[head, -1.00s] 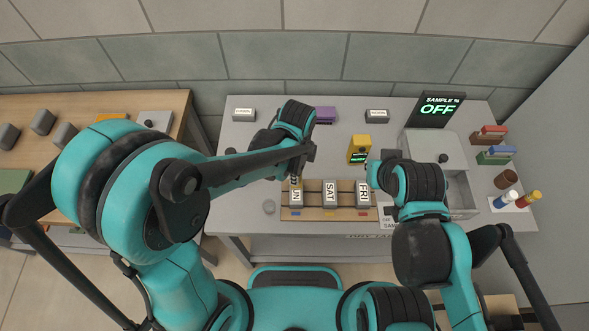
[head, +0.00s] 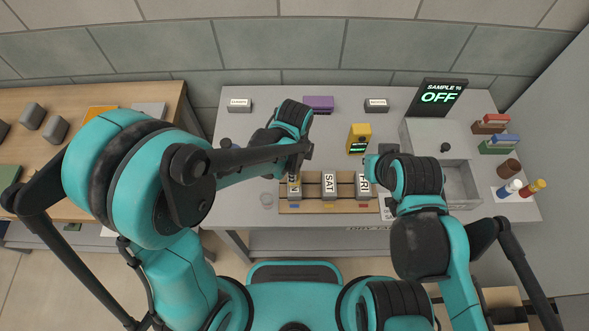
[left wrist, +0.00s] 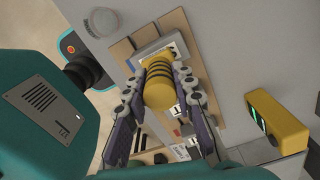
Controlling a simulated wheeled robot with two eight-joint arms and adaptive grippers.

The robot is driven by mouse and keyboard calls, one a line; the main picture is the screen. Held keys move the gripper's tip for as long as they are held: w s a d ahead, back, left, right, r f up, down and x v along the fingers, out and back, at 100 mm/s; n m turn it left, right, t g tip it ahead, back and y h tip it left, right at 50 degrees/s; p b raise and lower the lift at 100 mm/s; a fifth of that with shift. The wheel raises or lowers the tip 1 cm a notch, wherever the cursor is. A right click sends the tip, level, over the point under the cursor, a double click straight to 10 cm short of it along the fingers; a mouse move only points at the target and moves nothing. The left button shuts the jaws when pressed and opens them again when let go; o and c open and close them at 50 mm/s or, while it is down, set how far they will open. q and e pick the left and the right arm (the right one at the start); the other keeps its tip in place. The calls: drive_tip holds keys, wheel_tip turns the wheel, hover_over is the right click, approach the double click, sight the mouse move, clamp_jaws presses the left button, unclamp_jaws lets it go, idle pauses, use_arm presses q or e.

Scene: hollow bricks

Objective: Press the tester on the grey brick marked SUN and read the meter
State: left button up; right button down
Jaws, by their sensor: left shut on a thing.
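My left gripper (left wrist: 160,85) is shut on a yellow tester (left wrist: 160,88) with dark ribs. It holds the tester over a grey brick (left wrist: 148,48) with a white label, at the left end of the wooden rack (head: 311,206). In the head view that brick (head: 294,192) is partly covered by my gripper (head: 294,172), and I read only the end of its label. I cannot tell whether the tester touches it. The meter screen (head: 440,97) reads "SAMPLE % OFF".
Grey bricks marked SAT (head: 329,185) and FRI (head: 363,184) stand in the same rack. A yellow box (head: 359,139) with a green display stands behind them. A purple block (head: 318,104) and two labelled grey blocks lie at the back. An open drawer (head: 462,185) is at right.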

use_arm(q)
drive_tip(key=shift+f+b, duration=0.5)
idle(1.9)
drive_tip(key=shift+r, duration=0.1)
drive_tip(key=shift+r+p, duration=2.65)
drive_tip(key=shift+r, duration=0.85)
drive_tip(key=shift+s+f, duration=0.1)
